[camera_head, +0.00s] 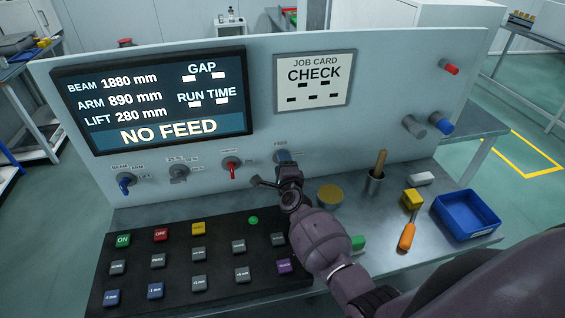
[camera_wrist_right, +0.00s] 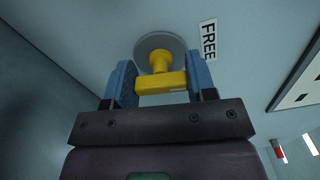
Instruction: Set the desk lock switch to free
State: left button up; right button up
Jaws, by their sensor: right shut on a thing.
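The desk lock switch (camera_wrist_right: 160,62) shows in the right wrist view as a yellow handle on a round grey base on the panel. A FREE label (camera_wrist_right: 208,40) sits beside the base, turned sideways in that view. My right gripper (camera_wrist_right: 161,84) is shut on the yellow handle, with one blue finger at each end of its crossbar. In the head view my right gripper (camera_head: 284,158) reaches the panel's lower row, just under a small label (camera_head: 281,143), and hides the switch. My left gripper is not in view.
Left of it on the panel (camera_head: 380,135) are a red switch (camera_head: 231,168), a grey one (camera_head: 179,173) and a blue one (camera_head: 124,184). The display (camera_head: 150,98) reads NO FEED. A black keypad (camera_head: 215,245) lies below.

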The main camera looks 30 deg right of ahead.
jog(key=shift+f+n, duration=0.1)
jog(key=shift+n, duration=0.9)
jog(key=o, duration=0.9)
jog(key=shift+o, duration=0.2)
jog(key=v, duration=1.1)
jog(key=shift+p, duration=0.35)
